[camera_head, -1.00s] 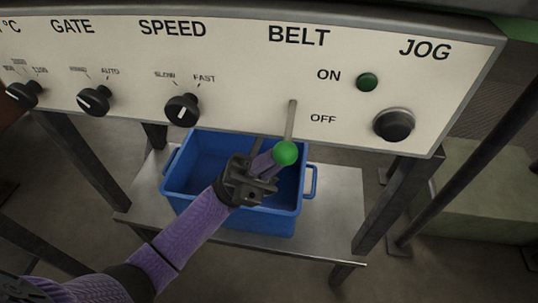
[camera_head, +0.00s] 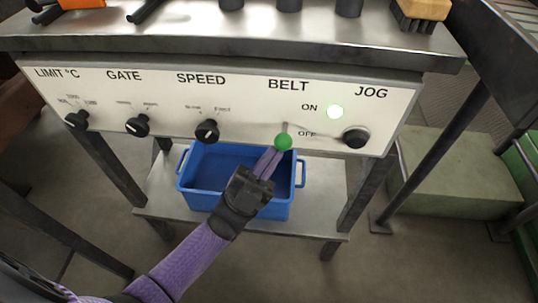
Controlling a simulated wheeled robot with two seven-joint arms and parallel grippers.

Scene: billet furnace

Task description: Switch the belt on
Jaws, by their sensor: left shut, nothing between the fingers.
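The BELT lever is a short grey stem with a green ball knob (camera_head: 283,142), on the white control panel (camera_head: 240,88) under the word BELT. The knob sits left of the OFF mark in the picture, and the stem looks foreshortened, pointing out towards me. My right gripper is not in view.
The black JOG button (camera_head: 355,138) is right of the lever; the SPEED knob (camera_head: 207,130) and GATE knob (camera_head: 138,126) are to its left. A blue bin (camera_head: 205,199) stands on the metal shelf (camera_head: 318,210) below. A brush (camera_head: 420,12) lies on the bench top above.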

